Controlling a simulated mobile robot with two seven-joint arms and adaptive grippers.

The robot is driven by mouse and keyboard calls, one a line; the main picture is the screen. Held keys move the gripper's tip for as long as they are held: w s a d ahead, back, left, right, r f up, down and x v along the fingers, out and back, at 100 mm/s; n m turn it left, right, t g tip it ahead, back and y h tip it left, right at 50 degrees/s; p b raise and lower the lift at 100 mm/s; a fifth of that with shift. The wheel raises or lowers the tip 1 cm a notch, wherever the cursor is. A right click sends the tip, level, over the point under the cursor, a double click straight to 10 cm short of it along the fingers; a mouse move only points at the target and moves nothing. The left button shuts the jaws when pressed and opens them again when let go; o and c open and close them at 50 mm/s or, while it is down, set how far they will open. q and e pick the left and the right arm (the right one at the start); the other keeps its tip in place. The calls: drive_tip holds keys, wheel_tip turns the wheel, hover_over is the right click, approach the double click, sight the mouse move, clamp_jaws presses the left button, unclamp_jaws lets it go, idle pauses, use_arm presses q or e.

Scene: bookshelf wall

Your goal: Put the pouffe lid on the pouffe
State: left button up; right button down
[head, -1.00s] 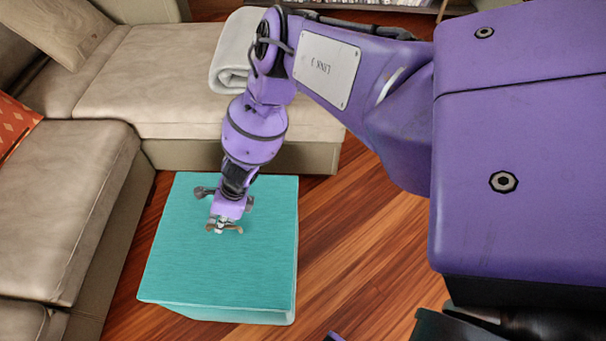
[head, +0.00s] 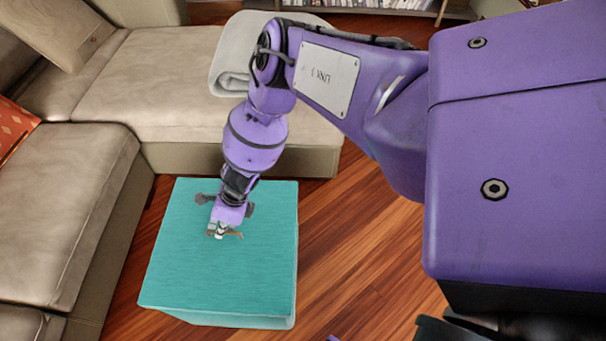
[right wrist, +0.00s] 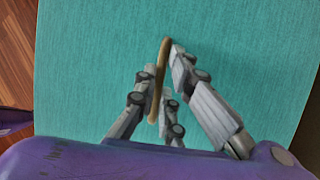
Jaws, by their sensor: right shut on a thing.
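The teal pouffe lid (head: 215,280) lies level over the pouffe (head: 235,321), of which only a thin strip of the front side shows below the lid's near edge. I cannot tell whether the lid rests fully on it. My right gripper (head: 225,231) points down at the middle of the lid. In the right wrist view, its fingers (right wrist: 162,85) are shut on the lid's thin tan handle (right wrist: 156,97), and the teal surface fills most of the picture. My left gripper is not in view.
A beige corner sofa (head: 155,85) stands left of and behind the pouffe, close to its left side. A rolled grey blanket (head: 232,60) lies on it. Wooden floor (head: 345,255) is open to the right. A bookshelf (head: 375,5) shows at the back.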

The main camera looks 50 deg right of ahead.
drive_tip(key=shift+s+f, duration=0.2)
drive_tip(key=shift+f, duration=0.1)
drive_tip(key=c, duration=1.8)
unclamp_jaws()
drive_tip(key=shift+d, duration=0.1)
drive_tip(key=shift+o, duration=0.2)
drive_tip(key=shift+s+f, duration=0.1)
drive_tip(key=shift+s, duration=0.05)
drive_tip(key=v, duration=1.2)
drive_tip(key=shift+w, duration=0.25)
